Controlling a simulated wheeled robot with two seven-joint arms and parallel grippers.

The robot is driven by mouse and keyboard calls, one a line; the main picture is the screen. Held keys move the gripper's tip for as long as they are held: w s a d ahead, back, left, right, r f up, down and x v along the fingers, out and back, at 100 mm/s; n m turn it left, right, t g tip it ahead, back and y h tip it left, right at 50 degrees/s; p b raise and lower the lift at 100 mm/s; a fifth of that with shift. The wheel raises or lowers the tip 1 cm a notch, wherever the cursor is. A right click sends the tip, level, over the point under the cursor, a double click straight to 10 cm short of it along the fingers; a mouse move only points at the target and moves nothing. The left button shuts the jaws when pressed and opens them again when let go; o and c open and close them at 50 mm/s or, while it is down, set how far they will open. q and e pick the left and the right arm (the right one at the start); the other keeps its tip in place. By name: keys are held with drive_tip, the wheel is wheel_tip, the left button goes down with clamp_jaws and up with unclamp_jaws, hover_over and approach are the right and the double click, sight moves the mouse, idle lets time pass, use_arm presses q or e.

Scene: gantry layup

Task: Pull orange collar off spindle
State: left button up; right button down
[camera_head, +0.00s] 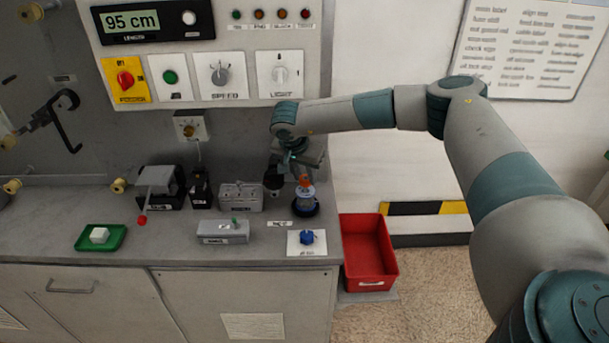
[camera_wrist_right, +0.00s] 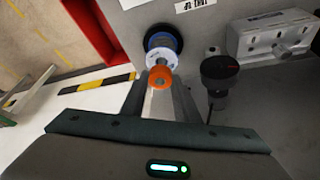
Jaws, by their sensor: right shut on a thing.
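The orange collar (camera_head: 304,181) is at the top of the spindle in the head view, above a pale ring and a dark blue base (camera_head: 306,208). In the right wrist view the orange collar (camera_wrist_right: 160,78) sits between my fingertips, with the white ring (camera_wrist_right: 161,57) and blue-black base (camera_wrist_right: 164,38) beyond it. My right gripper (camera_wrist_right: 160,86) is shut on the orange collar. In the head view my right gripper (camera_head: 303,173) comes down over it from above. The collar still appears in line with the spindle; whether it is apart from the ring is unclear. My left gripper is not in view.
A dark round knob (camera_wrist_right: 219,68) stands close beside the right finger in the wrist view. A blue part on a white card (camera_head: 307,238) lies in front of the spindle. A red bin (camera_head: 367,252) stands off the bench's right end.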

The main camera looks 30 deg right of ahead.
sight(304, 180)
drive_tip(key=shift+r+p, duration=0.85)
drive_tip(key=shift+r, duration=0.9)
